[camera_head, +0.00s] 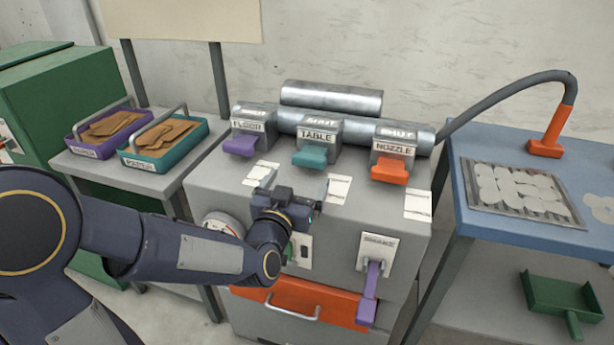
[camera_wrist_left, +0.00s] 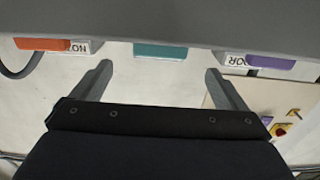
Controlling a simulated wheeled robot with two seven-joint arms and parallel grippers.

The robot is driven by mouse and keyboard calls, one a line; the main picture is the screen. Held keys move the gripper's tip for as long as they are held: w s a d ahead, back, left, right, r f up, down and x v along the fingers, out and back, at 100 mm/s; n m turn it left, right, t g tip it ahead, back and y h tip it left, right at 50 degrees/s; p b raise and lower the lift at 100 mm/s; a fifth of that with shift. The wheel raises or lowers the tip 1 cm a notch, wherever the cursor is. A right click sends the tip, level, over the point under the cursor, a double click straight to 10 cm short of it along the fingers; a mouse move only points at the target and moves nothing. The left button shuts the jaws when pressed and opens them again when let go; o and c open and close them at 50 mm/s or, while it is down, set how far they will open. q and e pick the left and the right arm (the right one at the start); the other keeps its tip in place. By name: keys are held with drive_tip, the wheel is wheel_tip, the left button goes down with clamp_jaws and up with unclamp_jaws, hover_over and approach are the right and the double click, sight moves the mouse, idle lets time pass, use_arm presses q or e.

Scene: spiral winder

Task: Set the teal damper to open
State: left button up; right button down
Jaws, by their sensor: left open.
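The teal damper handle (camera_head: 310,156) sticks out of the front of the middle grey damper housing (camera_head: 320,128), marked TABLE, with a lettered top that seems to read SHUT. In the left wrist view the teal handle (camera_wrist_left: 160,50) lies centred just beyond and between my fingertips. My left gripper (camera_head: 294,184) is open and empty, in front of and a little below the teal handle in the head view. Its two fingers (camera_wrist_left: 160,78) show apart in the wrist view, with no contact seen. My right gripper is not in view.
A purple handle (camera_head: 240,146) marked FLOOR is left of the teal one, and an orange handle (camera_head: 390,170) marked NOZZLE is right. A purple lever (camera_head: 369,290) hangs on the cabinet front. A metal pipe (camera_head: 330,97) lies behind. A blue table (camera_head: 470,225) stands right.

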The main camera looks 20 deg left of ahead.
sight(307, 163)
use_arm(q)
drive_tip(key=w, duration=0.6)
drive_tip(key=shift+w, duration=0.35)
